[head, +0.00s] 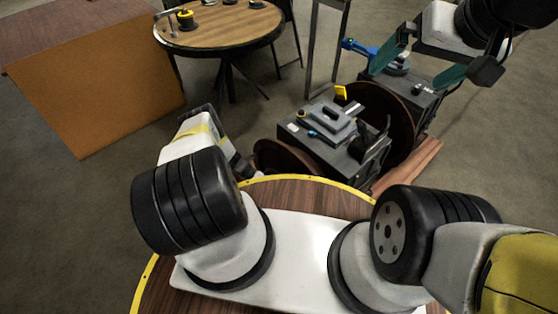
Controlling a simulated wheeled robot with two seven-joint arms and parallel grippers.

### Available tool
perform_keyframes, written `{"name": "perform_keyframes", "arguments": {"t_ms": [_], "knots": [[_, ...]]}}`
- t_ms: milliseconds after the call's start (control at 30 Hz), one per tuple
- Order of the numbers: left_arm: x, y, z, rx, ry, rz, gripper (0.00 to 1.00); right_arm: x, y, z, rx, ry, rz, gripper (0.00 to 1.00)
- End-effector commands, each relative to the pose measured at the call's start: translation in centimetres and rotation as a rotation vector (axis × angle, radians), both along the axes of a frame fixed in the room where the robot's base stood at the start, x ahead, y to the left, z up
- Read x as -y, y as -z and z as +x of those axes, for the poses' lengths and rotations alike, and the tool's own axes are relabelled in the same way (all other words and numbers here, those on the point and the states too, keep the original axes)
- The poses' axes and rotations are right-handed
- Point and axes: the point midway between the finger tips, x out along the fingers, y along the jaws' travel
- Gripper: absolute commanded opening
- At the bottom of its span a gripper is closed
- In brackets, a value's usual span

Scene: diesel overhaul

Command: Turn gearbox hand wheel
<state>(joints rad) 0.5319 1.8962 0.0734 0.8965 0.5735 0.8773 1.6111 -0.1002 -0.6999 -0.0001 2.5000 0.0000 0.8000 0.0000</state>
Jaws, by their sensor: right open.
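My right gripper (406,76) is at the upper right, its two teal fingers spread wide apart. Between and below the fingers is a round grey-and-dark part (397,68) on top of the rear dark machine block (418,98). It may be the gearbox hand wheel, but the fingers partly cover it and I cannot tell whether they touch it. A blue fitting (358,47) sticks out to its left. My left arm is folded at the left, and its gripper fingers do not show.
Large brown discs (402,122) stand beside the blocks. A round wooden table (220,28) and a brown box (100,95) are at the back left. Open floor lies between.

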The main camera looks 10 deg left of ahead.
Motion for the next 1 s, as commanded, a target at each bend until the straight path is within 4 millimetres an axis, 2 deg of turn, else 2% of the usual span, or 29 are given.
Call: {"name": "perform_keyframes", "arguments": {"t_ms": [333,367,800,1000], "knots": [[0.44,0.40,0.00,0.001,0.000,0.001,0.90,0.00,0.00,0.00,0.000,0.000,0.000,1.00],[0.44,0.40,0.00,0.001,0.000,0.001,0.86,0.00,0.00,0.00,0.000,0.000,0.000,1.00],[0.40,0.39,0.00,0.001,0.000,0.001,0.00,0.00,0.00,0.00,0.000,0.000,0.000,1.00],[0.30,0.34,0.02,0.007,0.000,0.007,0.00,0.00,0.00,0.00,0.000,0.000,0.000,1.00]]}}
